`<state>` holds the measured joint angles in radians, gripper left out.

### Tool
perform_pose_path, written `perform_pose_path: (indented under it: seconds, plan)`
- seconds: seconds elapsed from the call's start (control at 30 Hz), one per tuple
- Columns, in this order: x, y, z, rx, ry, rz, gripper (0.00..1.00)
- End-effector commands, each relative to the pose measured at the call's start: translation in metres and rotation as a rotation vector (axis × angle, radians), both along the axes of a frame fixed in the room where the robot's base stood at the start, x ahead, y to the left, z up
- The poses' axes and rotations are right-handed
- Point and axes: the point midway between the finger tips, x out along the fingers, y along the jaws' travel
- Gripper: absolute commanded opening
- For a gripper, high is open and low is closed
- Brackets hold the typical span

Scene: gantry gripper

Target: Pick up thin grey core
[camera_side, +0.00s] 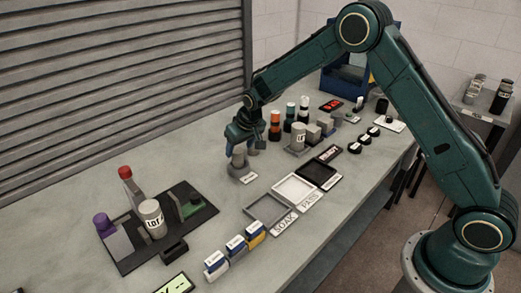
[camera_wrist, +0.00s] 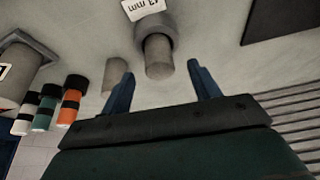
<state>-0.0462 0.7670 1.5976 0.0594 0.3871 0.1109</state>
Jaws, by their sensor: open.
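A grey cylindrical core (camera_wrist: 158,55) stands in a round grey holder (camera_wrist: 155,27) with a white label in the wrist view. In the side view the core (camera_side: 239,158) stands upright on its base (camera_side: 241,173), just below my gripper. My gripper (camera_side: 243,148) is open, with one blue finger on either side of the core's upper part. In the wrist view the core lies between the two spread fingertips of my gripper (camera_wrist: 160,74). I see no clear contact. The core's top is partly hidden by my gripper in the side view.
Trays marked SOAK (camera_side: 265,210) and PASS (camera_side: 297,188) lie in front. A dark fixture (camera_side: 155,240) stands at left.

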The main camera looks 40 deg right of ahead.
Motion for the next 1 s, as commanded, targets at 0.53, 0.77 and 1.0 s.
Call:
perform_pose_path:
  seconds: [0.53, 0.77, 1.0]
  plan:
    - [0.017, -0.003, -0.044, 0.000, 0.001, 0.000, 0.62]
    - [0.019, -0.003, -0.047, 0.000, -0.001, 0.000, 0.62]
    - [0.019, -0.003, -0.047, 0.000, 0.000, 0.000, 0.62]
